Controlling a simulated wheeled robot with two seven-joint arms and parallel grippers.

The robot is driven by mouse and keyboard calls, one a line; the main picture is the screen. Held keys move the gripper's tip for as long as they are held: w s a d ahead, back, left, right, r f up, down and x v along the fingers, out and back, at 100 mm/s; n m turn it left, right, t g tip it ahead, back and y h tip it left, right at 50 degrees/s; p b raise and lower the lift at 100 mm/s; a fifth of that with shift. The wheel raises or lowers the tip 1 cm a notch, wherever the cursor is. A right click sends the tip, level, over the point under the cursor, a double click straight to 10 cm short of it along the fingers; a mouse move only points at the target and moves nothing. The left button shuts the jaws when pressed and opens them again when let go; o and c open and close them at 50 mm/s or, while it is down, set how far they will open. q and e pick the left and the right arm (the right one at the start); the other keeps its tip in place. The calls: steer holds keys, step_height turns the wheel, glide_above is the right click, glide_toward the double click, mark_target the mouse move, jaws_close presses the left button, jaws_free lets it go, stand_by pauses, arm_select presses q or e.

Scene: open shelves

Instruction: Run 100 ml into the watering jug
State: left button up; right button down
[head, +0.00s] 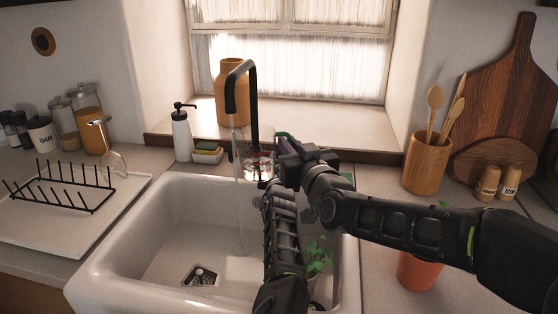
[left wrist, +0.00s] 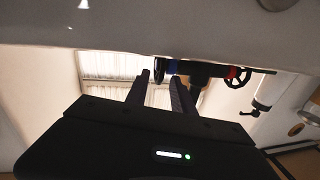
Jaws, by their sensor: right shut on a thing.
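The black tap (head: 254,105) arches over the white sink (head: 125,268). A thin water stream (head: 239,205) falls from its spout to the basin floor. A clear vessel, apparently the watering jug (head: 257,165), shows behind the stream's line, partly hidden by my right gripper (head: 284,158). That gripper is shut at its side; the exact grip is hidden. I cannot tell the water level or whether water enters it. My left gripper (left wrist: 159,78) is open and empty in the left wrist view, facing the tap's handles, marked red (left wrist: 232,73) and blue (left wrist: 173,69).
A soap dispenser (head: 181,135) and sponges (head: 207,153) stand behind the sink. An orange jar (head: 231,92) is on the sill. A dish rack (head: 62,190) is left. A utensil pot (head: 426,163) and an orange plant pot (head: 418,272) are right. A green plant (head: 318,258) shows beside my left arm.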

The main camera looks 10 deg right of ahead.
arm_select(q)
jaws_close()
stand_by(0.4)
steer(key=shift+r+g, duration=0.3)
steer(key=shift+g, duration=0.1)
steer(key=shift+w+g, duration=0.1)
steer(key=shift+g, duration=0.2)
jaws_free()
